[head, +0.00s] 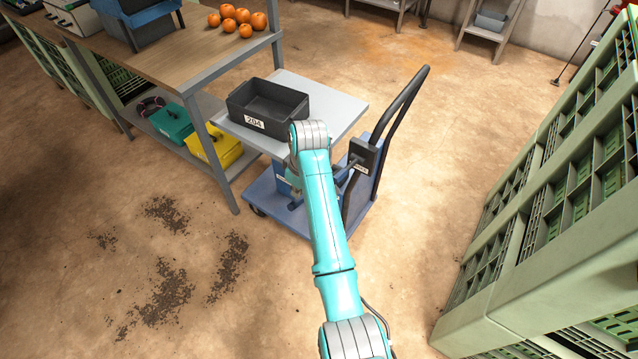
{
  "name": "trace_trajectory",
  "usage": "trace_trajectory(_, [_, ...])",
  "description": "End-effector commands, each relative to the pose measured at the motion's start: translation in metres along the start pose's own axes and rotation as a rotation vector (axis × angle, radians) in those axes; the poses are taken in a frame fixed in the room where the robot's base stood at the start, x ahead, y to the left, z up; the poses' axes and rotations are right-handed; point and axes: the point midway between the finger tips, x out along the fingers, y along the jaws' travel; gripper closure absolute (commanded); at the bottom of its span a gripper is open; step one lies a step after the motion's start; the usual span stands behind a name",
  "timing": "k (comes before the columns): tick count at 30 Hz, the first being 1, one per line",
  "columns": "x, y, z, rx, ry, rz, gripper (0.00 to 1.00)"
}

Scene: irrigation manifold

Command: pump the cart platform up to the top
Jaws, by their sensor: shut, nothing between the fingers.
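The cart (262,190) has a blue base, a black push handle (402,105) on its right side and a light grey platform (335,100). The platform is raised above the base, level and somewhat below the table top. A black bin (268,103) labelled 204 stands on the platform. A dark labelled block (363,155) sits by the handle. My teal arm reaches over the cart's near side and hides part of it. My gripper (293,180) is low beside the cart's column, mostly hidden by my arm, shut and empty. Whether it touches the cart, I cannot tell.
A wooden-topped table (180,55) with several oranges (236,20) stands left of the cart, close to its platform. Green (170,122) and yellow (214,150) cases sit on its lower shelf. Green crates (560,200) line the right. Floor with dark dirt patches (165,290) is open at lower left.

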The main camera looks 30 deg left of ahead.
Motion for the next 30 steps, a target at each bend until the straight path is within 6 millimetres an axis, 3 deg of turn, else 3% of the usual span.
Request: trace_trajectory(30, [0.12, 0.0, 0.025, 0.001, -0.002, -0.002, 1.0])
